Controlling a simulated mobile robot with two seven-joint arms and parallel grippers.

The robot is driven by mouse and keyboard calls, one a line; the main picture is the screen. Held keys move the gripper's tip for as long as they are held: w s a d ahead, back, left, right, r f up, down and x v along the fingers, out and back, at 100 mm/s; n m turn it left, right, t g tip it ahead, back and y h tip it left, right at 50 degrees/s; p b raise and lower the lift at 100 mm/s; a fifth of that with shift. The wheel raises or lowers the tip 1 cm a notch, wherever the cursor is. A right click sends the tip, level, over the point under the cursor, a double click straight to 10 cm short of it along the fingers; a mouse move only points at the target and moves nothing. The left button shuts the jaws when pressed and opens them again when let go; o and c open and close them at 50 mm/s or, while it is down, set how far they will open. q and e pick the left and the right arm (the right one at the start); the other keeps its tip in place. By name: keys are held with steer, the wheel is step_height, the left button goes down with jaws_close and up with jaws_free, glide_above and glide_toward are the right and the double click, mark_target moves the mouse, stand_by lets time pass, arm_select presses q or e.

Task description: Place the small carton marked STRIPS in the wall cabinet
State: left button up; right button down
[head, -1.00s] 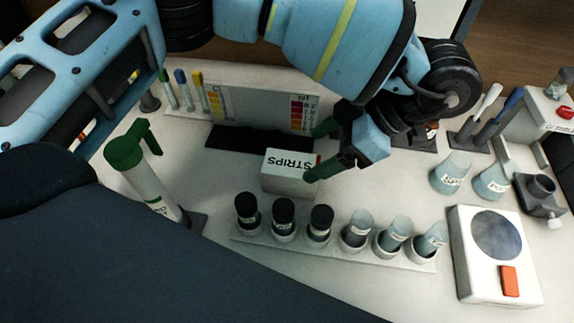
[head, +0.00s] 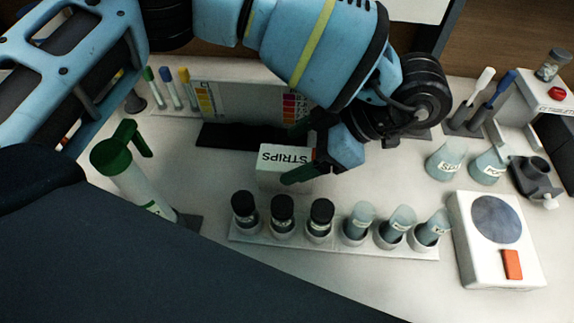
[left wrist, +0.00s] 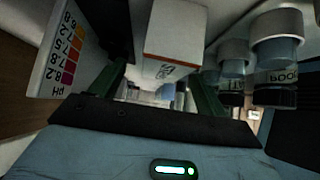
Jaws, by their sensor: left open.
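The small white carton marked STRIPS (head: 284,157) stands on the white worktop, behind the rack of bottles. My left gripper (head: 290,153) reaches in from the right, open, with one green finger along the carton's front side and the other behind it. In the left wrist view the carton (left wrist: 175,35), with an orange edge line, lies ahead between the two spread fingers (left wrist: 157,88). I cannot tell whether either finger touches it. The wall cabinet cannot be made out. My right gripper is not in view.
A rack (head: 330,245) of capped bottles and clear vials stands just in front of the carton. A pH colour chart (head: 240,110) stands behind it. A green-topped bottle (head: 130,175) is left; flasks (head: 445,160) and a white scale (head: 498,240) are right.

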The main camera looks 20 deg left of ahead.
mark_target(287, 158)
arm_select(q)
steer(key=x, duration=0.4)
steer(key=shift+s+a+f, duration=0.15)
steer(key=shift+s+f, duration=0.15)
steer(key=shift+f, duration=0.05)
steer(key=c, duration=1.2)
steer(key=shift+o, duration=0.2)
steer(key=shift+r, duration=0.15)
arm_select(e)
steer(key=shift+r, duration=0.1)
